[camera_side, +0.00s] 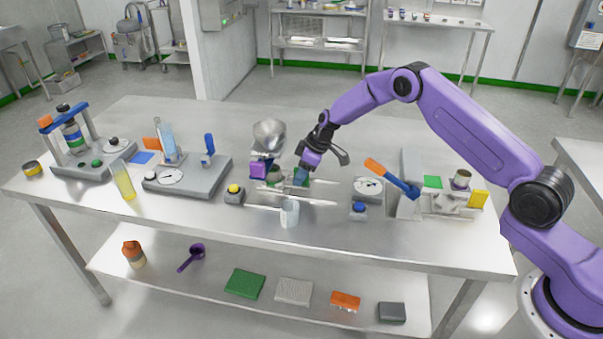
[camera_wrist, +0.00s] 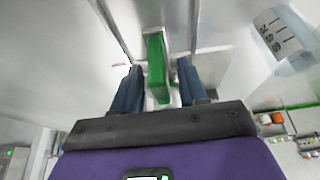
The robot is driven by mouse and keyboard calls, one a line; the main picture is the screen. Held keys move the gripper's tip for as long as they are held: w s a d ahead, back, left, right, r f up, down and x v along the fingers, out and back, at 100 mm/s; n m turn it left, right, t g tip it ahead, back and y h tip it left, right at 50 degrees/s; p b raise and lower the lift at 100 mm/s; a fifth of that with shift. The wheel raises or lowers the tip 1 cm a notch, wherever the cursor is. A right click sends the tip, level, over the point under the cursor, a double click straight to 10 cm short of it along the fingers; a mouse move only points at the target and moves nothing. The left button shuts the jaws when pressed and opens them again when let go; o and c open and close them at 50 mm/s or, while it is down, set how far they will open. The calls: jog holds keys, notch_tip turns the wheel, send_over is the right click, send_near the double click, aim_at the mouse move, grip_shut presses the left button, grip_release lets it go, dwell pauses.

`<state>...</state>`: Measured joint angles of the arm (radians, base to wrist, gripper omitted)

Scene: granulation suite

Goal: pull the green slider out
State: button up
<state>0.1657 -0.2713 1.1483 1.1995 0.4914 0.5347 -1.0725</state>
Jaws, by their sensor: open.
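The green slider (camera_wrist: 155,55) is a narrow upright green bar in the wrist view, set on a pale metal surface. My gripper (camera_wrist: 159,68) is open, with one blue-grey finger on each side of the slider. Narrow gaps show between the fingers and the green bar, so it is not clamped. In the side view my gripper (camera_side: 301,178) reaches down at the middle of the table, beside a rounded metal vessel (camera_side: 269,134). There the slider is too small and too covered to make out clearly.
A clear graduated beaker (camera_side: 289,213) stands just in front of my gripper and shows at right in the wrist view (camera_wrist: 285,40).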

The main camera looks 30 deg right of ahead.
grip_shut()
jog(key=s+d, duration=0.9)
grip_release()
jog(key=v, duration=1.7)
jog(key=shift+r, duration=0.2)
